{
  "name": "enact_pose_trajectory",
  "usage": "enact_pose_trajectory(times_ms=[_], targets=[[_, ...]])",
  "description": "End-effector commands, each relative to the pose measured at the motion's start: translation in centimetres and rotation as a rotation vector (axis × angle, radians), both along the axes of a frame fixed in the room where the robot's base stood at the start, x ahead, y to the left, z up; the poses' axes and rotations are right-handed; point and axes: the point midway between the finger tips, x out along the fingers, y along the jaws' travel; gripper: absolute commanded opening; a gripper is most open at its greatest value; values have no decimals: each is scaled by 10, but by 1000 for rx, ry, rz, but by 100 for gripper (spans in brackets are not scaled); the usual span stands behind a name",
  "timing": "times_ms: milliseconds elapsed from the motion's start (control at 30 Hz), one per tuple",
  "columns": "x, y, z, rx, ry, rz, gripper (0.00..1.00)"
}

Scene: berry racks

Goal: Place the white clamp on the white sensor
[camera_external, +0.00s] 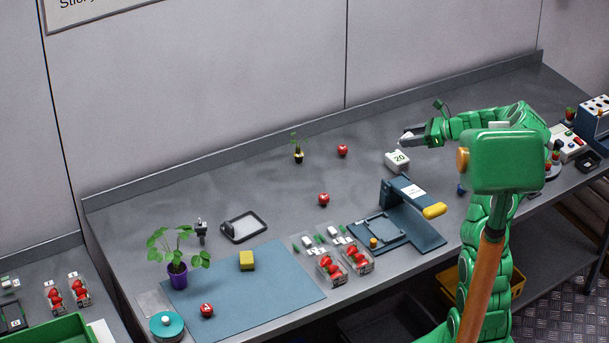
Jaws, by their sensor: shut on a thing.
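My gripper (411,137) is at the end of the green arm, above the back right part of the bench. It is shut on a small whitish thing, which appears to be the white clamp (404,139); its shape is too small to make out. A white block marked 20 (397,161), which may be the white sensor, stands on the bench just below and left of the gripper. The held thing looks close above the block; I cannot tell whether they touch.
A blue press-like stand (428,235) with a yellow handle is in front of the block. Red berries (342,150) lie on the bench. A potted plant (177,268), a blue mat (285,284) and a black-rimmed tray (243,227) are at left. The back middle is mostly clear.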

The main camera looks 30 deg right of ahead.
Motion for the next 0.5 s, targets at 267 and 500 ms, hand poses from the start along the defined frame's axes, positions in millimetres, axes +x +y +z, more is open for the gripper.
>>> enact_pose_trajectory(times_ms=[267,500], targets=[[27,-9,-21,-1,2,-1,26],[45,-14,-45,1,3,1,26]])
